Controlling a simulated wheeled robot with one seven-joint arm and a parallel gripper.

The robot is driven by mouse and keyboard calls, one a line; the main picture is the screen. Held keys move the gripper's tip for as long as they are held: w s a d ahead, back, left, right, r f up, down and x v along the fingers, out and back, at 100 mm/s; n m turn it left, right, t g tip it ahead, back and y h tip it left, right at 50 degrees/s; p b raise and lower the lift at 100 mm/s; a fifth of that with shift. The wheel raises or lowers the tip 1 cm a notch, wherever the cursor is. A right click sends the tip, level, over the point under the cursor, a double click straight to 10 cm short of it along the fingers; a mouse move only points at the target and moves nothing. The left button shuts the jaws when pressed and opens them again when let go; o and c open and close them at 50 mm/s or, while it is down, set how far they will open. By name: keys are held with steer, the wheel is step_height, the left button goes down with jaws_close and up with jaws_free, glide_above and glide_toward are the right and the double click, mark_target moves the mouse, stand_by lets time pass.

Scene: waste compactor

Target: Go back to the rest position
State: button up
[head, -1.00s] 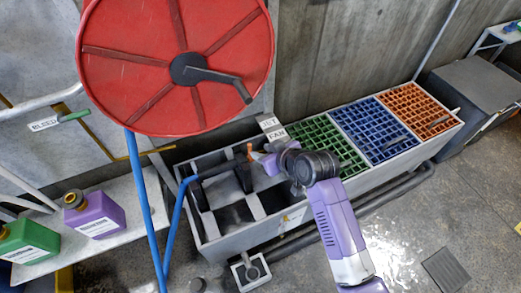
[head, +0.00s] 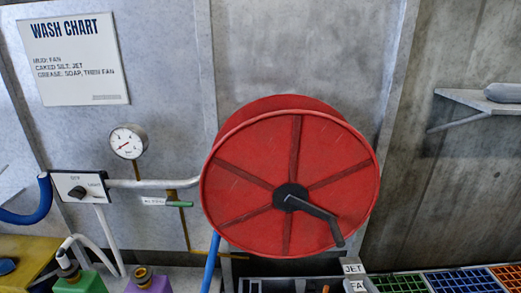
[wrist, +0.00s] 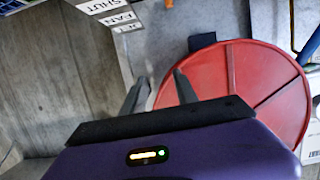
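My gripper (wrist: 160,86) shows in the wrist view, with its two dark fingers apart and nothing held between them. Beyond the fingers is the red hose reel (wrist: 240,85), with a grey wall to the left. Neither my arm nor my gripper shows in the head view. There the red hose reel (head: 290,180) with its black crank fills the middle.
A wash chart (head: 73,58), a pressure gauge (head: 128,141) and a switch box (head: 82,187) are on the wall. Green (head: 80,284) and purple (head: 148,284) jugs stand at lower left. Coloured grates (head: 462,281) are at lower right. A wall shelf (head: 470,101) is at upper right.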

steer(key=a+f+v, duration=0.1)
steer(key=f+v, duration=0.1)
steer(key=v, duration=1)
steer(key=s+a+f+v, duration=0.1)
steer(key=v, duration=1.2)
steer(key=a+f+v, duration=0.2)
steer(key=v, duration=1.1)
steer(key=shift+s+f, duration=0.25)
steer(key=shift+s, duration=0.3)
steer(key=shift+a, duration=0.15)
